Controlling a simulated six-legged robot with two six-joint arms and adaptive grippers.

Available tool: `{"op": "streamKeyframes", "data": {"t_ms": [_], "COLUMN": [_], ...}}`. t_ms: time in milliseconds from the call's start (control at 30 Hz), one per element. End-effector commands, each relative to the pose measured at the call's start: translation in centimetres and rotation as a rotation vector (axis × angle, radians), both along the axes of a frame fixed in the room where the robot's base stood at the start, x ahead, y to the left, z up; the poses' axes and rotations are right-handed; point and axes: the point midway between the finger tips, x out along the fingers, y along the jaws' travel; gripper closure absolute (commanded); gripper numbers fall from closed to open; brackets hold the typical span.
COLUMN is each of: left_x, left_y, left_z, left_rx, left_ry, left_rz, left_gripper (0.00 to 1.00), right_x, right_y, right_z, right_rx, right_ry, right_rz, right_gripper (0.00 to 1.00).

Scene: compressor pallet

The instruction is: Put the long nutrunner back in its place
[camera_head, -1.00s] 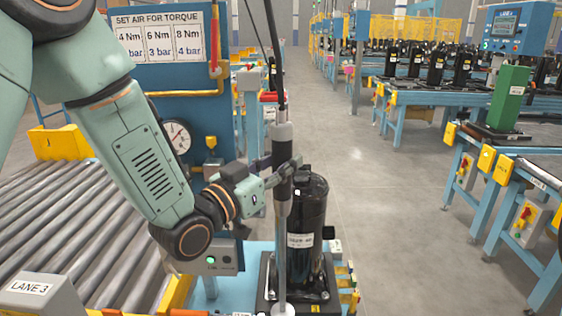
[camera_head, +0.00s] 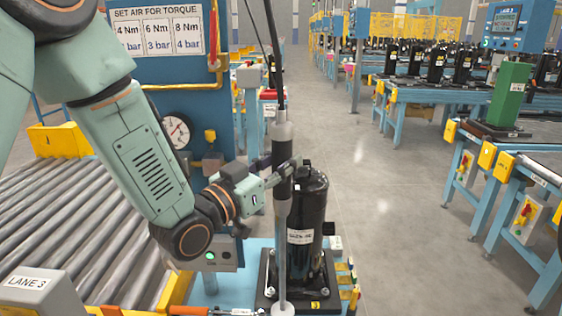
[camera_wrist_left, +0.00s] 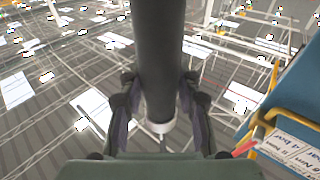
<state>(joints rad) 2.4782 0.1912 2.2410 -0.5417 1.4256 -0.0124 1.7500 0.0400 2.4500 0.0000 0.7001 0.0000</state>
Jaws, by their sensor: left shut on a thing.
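The long nutrunner (camera_head: 282,210) is a dark upright tool with a grey collar, a long thin grey shaft and a cable from its top. My left gripper (camera_head: 284,172) is shut around its dark body. In the left wrist view the dark body (camera_wrist_left: 158,60) stands between the two fingers of my left gripper (camera_wrist_left: 158,105). The shaft's lower end, a pale round foot (camera_head: 282,308), shows at the bottom of the head view, in front of the black compressor's base. Whether it touches anything below, I cannot tell. My right gripper is not in view.
A black compressor (camera_head: 307,225) stands right behind the nutrunner on a black base. A blue panel with a torque sign (camera_head: 157,30) and a gauge (camera_head: 176,132) stands at left. A roller conveyor (camera_head: 70,225) fills the left. Grey floor (camera_head: 400,220) is open at right.

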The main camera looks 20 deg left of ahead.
Motion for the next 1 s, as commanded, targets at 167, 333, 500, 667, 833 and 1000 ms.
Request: {"op": "streamKeyframes", "data": {"t_ms": [167, 333, 500, 667, 833, 1000], "left_x": [0.1, 0.1, 0.1, 0.1, 0.1, 0.1], "left_y": [0.0, 0.0, 0.0, 0.0, 0.0, 0.0], "left_z": [0.1, -0.2, -0.4, -0.6, -0.9, -1.1], "left_rx": [-0.002, -0.002, -0.002, -0.002, -0.002, -0.002], "left_ry": [-0.011, -0.011, -0.011, -0.011, -0.011, -0.011], "left_rz": [0.0, 0.0, 0.0, 0.0, 0.0, 0.0], "left_gripper": [1.0, 1.0, 1.0, 1.0, 1.0, 1.0], "right_x": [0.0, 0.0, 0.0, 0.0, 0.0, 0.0], "right_y": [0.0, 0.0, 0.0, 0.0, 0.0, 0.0], "right_z": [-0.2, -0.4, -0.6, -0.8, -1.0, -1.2], "right_rx": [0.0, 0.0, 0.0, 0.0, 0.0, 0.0], "right_ry": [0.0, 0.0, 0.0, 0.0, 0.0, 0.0], "right_rz": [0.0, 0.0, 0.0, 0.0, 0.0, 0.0], "right_gripper": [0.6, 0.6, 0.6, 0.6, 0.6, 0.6]}}
